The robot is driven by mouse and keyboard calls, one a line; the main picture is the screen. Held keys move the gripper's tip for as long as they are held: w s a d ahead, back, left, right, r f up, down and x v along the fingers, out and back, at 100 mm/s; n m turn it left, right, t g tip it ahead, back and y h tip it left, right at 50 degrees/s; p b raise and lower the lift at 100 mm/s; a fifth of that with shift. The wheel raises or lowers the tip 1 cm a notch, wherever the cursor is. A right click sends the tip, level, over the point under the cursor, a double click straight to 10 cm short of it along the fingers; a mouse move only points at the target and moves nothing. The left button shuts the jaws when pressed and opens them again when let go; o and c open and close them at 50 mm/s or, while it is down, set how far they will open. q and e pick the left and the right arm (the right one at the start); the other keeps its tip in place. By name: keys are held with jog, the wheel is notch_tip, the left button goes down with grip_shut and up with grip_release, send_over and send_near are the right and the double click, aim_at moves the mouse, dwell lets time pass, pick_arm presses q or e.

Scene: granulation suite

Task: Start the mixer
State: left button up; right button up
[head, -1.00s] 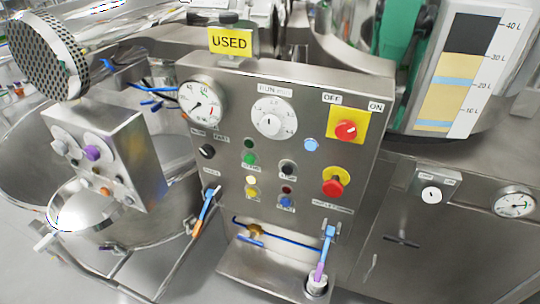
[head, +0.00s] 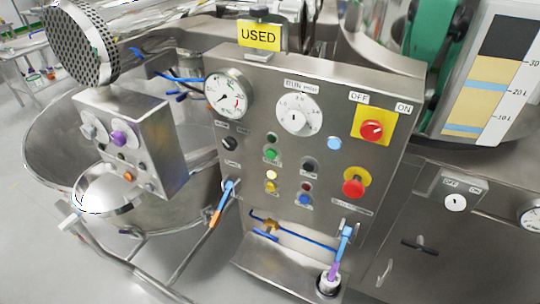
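The mixer's steel control panel (head: 320,90) stands in the middle of the head view. It carries a red rotary switch (head: 371,130) on a yellow plate, with OFF and ON labels above it. Below is a red mushroom button (head: 353,187) on a yellow ring. A white dial (head: 297,115) and a round gauge (head: 227,95) sit at the upper left. A green button (head: 271,154), a black button (head: 307,169), a yellow button (head: 270,187) and a blue button (head: 304,200) sit in the middle. Neither gripper shows.
A yellow USED sign (head: 258,36) stands on top of the panel. A smaller steel box with knobs (head: 150,140) and a large steel bowl (head: 60,130) are at the left. Blue-handled valves and pipes project below the panel. A level scale (head: 490,90) is at the right.

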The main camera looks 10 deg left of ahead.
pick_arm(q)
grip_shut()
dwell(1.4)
